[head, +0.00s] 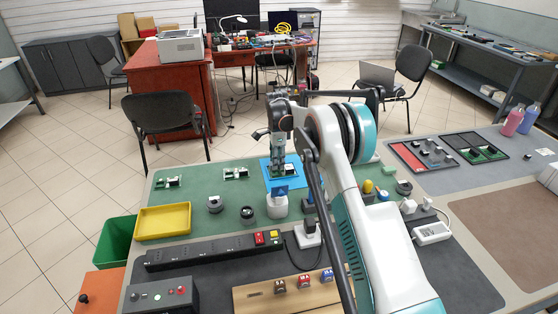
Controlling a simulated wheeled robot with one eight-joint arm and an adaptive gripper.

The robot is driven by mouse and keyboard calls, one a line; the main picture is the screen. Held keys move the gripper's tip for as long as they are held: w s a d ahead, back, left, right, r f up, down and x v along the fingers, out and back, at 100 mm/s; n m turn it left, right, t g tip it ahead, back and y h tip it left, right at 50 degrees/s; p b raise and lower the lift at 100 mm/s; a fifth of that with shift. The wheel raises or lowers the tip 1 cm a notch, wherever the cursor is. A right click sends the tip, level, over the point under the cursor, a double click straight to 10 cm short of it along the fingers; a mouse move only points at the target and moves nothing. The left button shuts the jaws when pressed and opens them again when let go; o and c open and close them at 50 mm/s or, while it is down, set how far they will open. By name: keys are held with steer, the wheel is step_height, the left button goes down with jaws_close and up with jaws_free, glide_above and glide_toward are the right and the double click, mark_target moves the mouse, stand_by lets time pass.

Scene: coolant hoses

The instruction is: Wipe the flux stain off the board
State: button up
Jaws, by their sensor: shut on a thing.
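My gripper (279,165) points down over the blue mat (268,169) on the green work surface. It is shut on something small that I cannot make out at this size. A small green board (284,173) lies on the blue mat, right under the fingertips. Whether the held thing touches the board is not clear. The flux stain cannot be made out. Two more small boards lie to the left, one in the middle (236,174) and one farther left (168,182).
A white container with a blue top (277,205) stands in front of the mat. Small dark round parts (215,204) and a yellow tray (163,221) are to the left. A black power strip (210,251) lies nearer. My arm covers the area right of the mat.

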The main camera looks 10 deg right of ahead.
steer(key=shift+r+p, duration=1.5)
steer(key=shift+r, duration=1.5)
